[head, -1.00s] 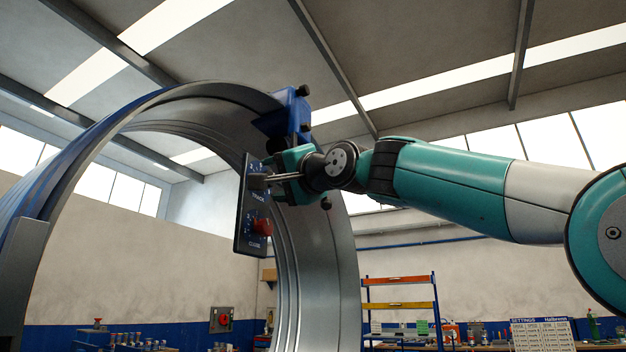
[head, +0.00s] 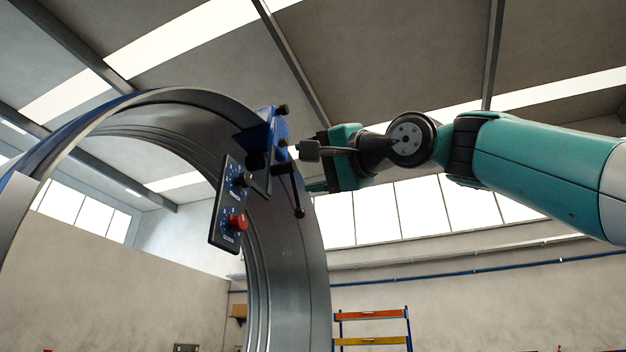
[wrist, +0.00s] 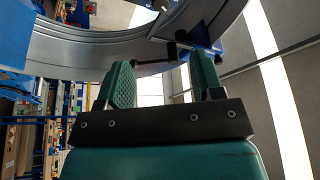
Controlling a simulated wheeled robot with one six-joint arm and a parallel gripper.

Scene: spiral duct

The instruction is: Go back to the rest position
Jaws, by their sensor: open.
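The dark panel carries a dark knob (head: 243,180) above and a red knob (head: 238,221) below. It hangs at the duct's edge beside a blue bracket (head: 262,133) with a dark lever.
The large metal spiral duct (head: 290,290) arches over the left half of the head view. A shelf rack with orange and yellow boards (head: 370,341) stands low at the back. Blue racking (wrist: 50,130) shows at the left in the wrist view. Open air lies right of the duct.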

